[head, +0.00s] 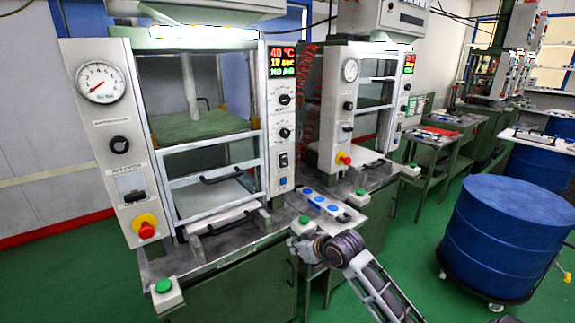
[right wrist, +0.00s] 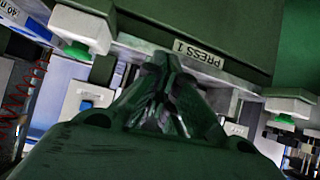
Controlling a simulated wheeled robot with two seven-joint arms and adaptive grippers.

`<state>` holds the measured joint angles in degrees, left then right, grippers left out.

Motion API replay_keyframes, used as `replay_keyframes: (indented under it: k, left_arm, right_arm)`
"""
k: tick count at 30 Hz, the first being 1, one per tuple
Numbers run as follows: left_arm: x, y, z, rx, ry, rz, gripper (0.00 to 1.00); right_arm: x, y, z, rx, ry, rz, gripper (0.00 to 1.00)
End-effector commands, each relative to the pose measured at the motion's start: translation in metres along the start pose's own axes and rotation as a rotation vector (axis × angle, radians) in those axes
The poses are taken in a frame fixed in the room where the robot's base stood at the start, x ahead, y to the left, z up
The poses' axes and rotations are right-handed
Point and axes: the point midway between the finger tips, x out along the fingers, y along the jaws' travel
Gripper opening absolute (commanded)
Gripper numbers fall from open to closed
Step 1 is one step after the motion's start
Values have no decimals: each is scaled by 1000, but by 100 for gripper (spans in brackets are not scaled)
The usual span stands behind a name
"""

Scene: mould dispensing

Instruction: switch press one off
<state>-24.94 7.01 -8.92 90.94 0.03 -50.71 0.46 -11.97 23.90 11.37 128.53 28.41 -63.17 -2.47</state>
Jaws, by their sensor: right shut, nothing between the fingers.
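The left press (head: 118,150) has a gauge, knobs and a red emergency button (head: 146,228). Its right panel carries a lit display (head: 282,61) reading 40 °C, with a rocker switch (head: 283,160) lower down. Another switch (head: 131,187) is on its left panel. My right gripper (head: 298,247) is shut and empty, low at the table's front edge, just below a white box with a green button (head: 303,219). In the right wrist view the gripper (right wrist: 158,62) is beside a "PRESS 1" label (right wrist: 200,53), apart from the switches. My left gripper is not in view.
A box with blue buttons (head: 320,203) stands on the table between the presses. Another green button box (head: 165,291) is at the front left corner. A second press (head: 327,110) stands behind right. A blue drum (head: 510,235) is at the right; green floor is free before it.

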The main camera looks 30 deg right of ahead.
Motion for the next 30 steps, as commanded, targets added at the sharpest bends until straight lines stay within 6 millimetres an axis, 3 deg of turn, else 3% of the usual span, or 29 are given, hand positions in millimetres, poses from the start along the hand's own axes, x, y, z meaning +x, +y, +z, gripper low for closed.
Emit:
replay_keyframes:
  k: [15,24,30]
  left_arm:
    - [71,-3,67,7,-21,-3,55]
    - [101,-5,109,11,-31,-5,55]
    - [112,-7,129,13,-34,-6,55]
  right_arm:
    - [-23,68,-102,30,247,25,0]
    - [-51,107,-161,50,394,40,0]
    - [-66,124,-186,61,461,47,0]
